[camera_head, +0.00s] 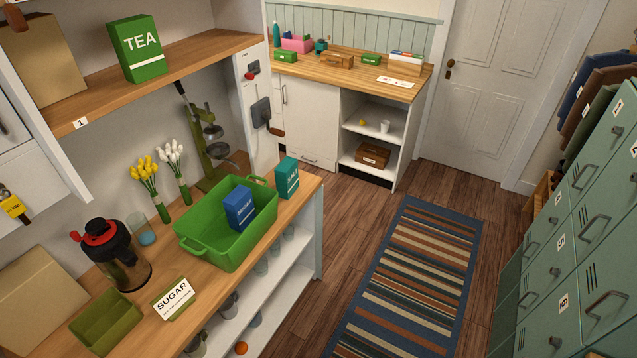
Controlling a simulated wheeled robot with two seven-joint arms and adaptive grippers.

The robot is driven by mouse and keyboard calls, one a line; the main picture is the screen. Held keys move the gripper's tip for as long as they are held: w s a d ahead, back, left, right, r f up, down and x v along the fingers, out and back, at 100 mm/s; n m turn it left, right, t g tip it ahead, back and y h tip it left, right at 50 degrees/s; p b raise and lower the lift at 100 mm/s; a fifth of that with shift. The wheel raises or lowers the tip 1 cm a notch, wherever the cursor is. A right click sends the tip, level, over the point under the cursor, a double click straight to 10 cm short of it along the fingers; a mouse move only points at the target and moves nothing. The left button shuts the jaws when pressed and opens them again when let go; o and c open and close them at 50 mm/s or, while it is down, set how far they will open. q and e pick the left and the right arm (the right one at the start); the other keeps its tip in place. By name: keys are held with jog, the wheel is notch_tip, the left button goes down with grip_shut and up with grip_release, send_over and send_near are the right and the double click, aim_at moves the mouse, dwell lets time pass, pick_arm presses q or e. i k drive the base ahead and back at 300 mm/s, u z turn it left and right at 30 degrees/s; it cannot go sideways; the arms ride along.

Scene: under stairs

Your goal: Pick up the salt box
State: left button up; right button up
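The salt box (287,178), a small upright teal carton with a pale word on its front, stands on the wooden counter (215,305) near its far right corner. It is just beyond the right end of a green tub (228,258). Neither of my grippers shows in the head view.
A green TEA box (138,48) stands on the shelf (200,55) above. The striped rug (408,285) is clear.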

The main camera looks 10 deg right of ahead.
aim_at(285, 173)
jog(key=z, duration=0.35)
jog(key=i, duration=1.45)
jog(key=u, duration=0.65)
